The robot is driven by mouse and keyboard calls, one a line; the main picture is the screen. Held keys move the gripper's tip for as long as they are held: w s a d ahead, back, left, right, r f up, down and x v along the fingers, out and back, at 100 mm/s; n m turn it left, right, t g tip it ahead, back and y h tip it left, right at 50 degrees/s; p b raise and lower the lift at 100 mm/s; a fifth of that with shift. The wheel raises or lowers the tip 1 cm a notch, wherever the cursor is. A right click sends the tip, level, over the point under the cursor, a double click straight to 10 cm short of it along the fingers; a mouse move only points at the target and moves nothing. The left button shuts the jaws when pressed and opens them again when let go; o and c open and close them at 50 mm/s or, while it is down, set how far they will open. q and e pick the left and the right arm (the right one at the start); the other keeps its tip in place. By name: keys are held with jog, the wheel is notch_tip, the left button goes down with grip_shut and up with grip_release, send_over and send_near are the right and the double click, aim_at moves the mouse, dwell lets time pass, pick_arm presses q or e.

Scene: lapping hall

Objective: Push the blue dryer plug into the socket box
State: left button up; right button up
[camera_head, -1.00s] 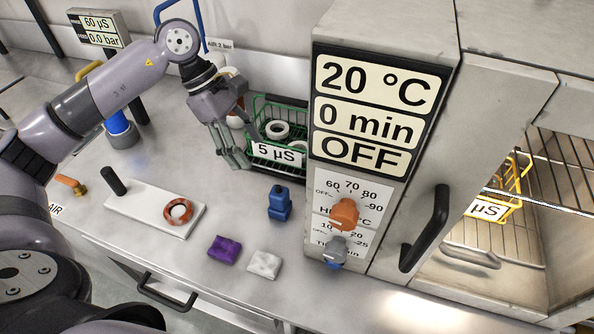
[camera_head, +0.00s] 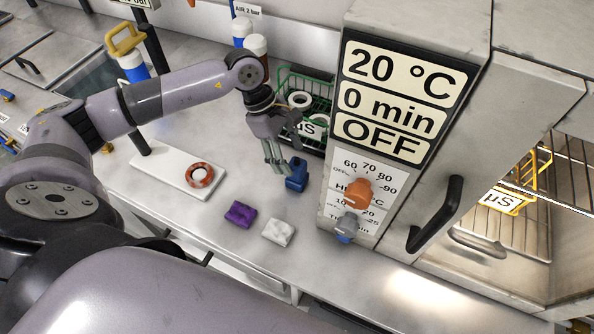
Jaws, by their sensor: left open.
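The blue dryer plug (camera_head: 297,176) stands on the steel bench, left of the dryer's control panel. My left gripper (camera_head: 274,161) is open and points down just left of the plug, its fingertips close to the plug's left side. I cannot tell whether they touch it. I cannot make out a socket box for certain. My right gripper is not in view.
A green wire basket (camera_head: 318,88) with white rings stands behind my gripper. A purple cloth (camera_head: 240,214) and a white cloth (camera_head: 278,232) lie in front. A white board (camera_head: 165,168) holds an orange-red ring (camera_head: 200,175). An orange knob (camera_head: 357,193) and a grey knob (camera_head: 350,224) stick out of the panel.

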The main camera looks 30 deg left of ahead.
aim_at(294, 161)
pick_arm(q)
jog(key=x, duration=0.2)
jog(key=p+x, duration=0.1)
jog(key=shift+s+d+f+p, duration=0.2)
jog(key=shift+d+p, duration=0.1)
jog(key=shift+d, duration=0.2)
jog(key=shift+d+f, duration=0.1)
jog(key=shift+f, duration=0.4)
jog(key=shift+c, duration=0.6)
jog(key=shift+c, duration=1.3)
jog(key=shift+w, duration=0.1)
jog(key=c, duration=0.9)
jog(key=shift+o, duration=0.2)
jog(key=shift+r, duration=0.15)
